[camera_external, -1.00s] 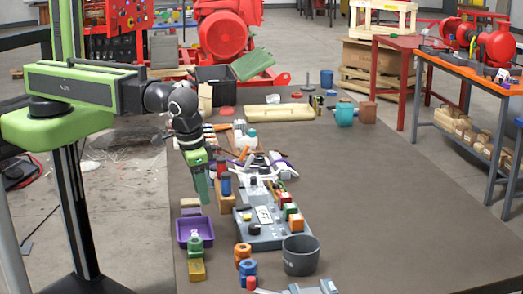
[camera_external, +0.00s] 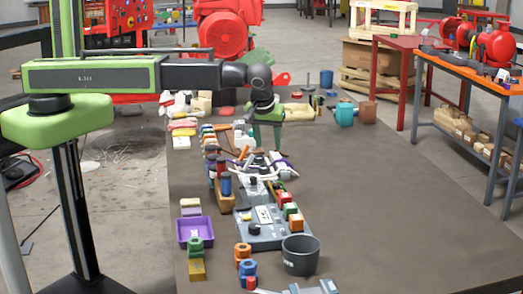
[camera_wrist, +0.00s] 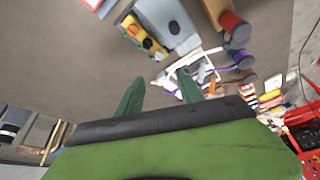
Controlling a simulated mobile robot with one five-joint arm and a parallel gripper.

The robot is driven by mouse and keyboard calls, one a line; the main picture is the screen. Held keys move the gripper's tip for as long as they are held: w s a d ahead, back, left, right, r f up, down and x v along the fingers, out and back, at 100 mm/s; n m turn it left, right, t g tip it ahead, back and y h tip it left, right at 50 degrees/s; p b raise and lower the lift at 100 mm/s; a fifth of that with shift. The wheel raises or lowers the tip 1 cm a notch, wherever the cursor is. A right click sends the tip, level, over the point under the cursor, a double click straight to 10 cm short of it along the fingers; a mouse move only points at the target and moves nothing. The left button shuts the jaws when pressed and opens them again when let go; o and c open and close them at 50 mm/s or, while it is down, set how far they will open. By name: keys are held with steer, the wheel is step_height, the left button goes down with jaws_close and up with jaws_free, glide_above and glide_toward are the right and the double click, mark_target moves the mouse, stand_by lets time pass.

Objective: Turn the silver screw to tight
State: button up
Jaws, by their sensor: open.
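My gripper (camera_external: 267,138) hangs above the cluttered middle of the bench, pointing down. In the wrist view its two green fingers (camera_wrist: 160,92) are apart with nothing between them. A white frame-like piece with purple parts (camera_wrist: 178,72) lies beyond the fingertips, apart from them. A grey control block (camera_external: 262,236) with a dark knob and small coloured blocks along its right edge stands nearer the external camera. What seems to be the same block shows at the top of the wrist view (camera_wrist: 172,36). I cannot make out the silver screw in either view.
A dark grey bucket (camera_external: 300,256) and a purple tray (camera_external: 195,232) stand at the near end. Orange, blue and green parts are close by. A teal pot (camera_external: 345,116) is at the back right. The right side of the bench (camera_external: 400,210) is clear.

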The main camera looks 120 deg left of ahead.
mark_target(274, 181)
steer(key=b+x, duration=1.2)
steer(key=x, duration=0.3)
steer(key=shift+w+d+b, duration=0.1)
steer(key=shift+b, duration=0.2)
steer(key=shift+r, duration=0.1)
jaws_close()
